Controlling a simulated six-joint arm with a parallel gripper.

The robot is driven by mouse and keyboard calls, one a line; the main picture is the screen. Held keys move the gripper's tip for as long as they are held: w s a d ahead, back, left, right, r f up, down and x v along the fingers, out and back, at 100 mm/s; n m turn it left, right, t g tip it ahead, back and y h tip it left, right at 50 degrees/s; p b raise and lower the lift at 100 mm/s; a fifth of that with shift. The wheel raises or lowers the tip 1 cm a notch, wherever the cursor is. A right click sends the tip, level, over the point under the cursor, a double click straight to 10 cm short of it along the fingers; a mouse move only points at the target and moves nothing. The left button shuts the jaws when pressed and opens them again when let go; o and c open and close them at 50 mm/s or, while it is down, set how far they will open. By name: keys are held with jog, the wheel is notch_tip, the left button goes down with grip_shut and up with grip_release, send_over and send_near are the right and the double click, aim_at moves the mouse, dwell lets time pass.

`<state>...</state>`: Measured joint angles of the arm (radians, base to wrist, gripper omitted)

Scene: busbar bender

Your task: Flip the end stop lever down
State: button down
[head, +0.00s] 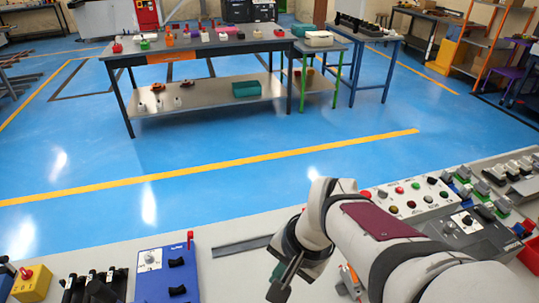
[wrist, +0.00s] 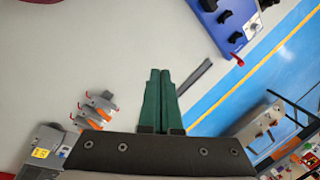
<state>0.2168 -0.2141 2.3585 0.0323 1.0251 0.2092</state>
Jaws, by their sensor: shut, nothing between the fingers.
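A blue box (head: 166,268) with a round knob and black switches stands on the near bench. A lever with a red tip (head: 190,238) stands upright at its back right corner; no label shows whether it is the end stop lever. In the wrist view the blue box (wrist: 228,22) is at the top and the red tip (wrist: 240,62) is at its lower corner. My gripper (head: 278,290) is to the right of the box, apart from the lever. In the wrist view its green fingers (wrist: 160,72) are together and empty.
A dark grey flat bar (head: 242,245) lies between the box and my gripper. Grey clamps with orange handles (wrist: 98,108) lie on the bench at the left of the wrist view. A button panel (head: 415,195) stands right, a yellow box (head: 31,283) far left.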

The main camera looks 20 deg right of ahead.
jog(key=w+d+f+m+t+h, duration=0.1)
jog(key=w+d+f+m, duration=0.1)
jog(key=w+d+m, duration=0.2)
jog(key=w+d+f+m+t+h, duration=0.1)
jog(key=w+d+f+m+t, duration=0.1)
jog(key=w+d, duration=0.7)
jog(key=d+f+m, duration=0.1)
jog(key=d, duration=0.2)
jog(key=shift+w+f+m, duration=0.15)
jog(key=shift+f+m, duration=0.05)
jog(key=shift+m, duration=0.2)
jog(key=w+f, duration=0.3)
jog(key=f, duration=0.1)
jog(key=w+f, duration=0.4)
jog(key=shift+w+f, duration=0.2)
jog(key=shift+w, duration=0.45)
jog(key=shift+r, duration=0.1)
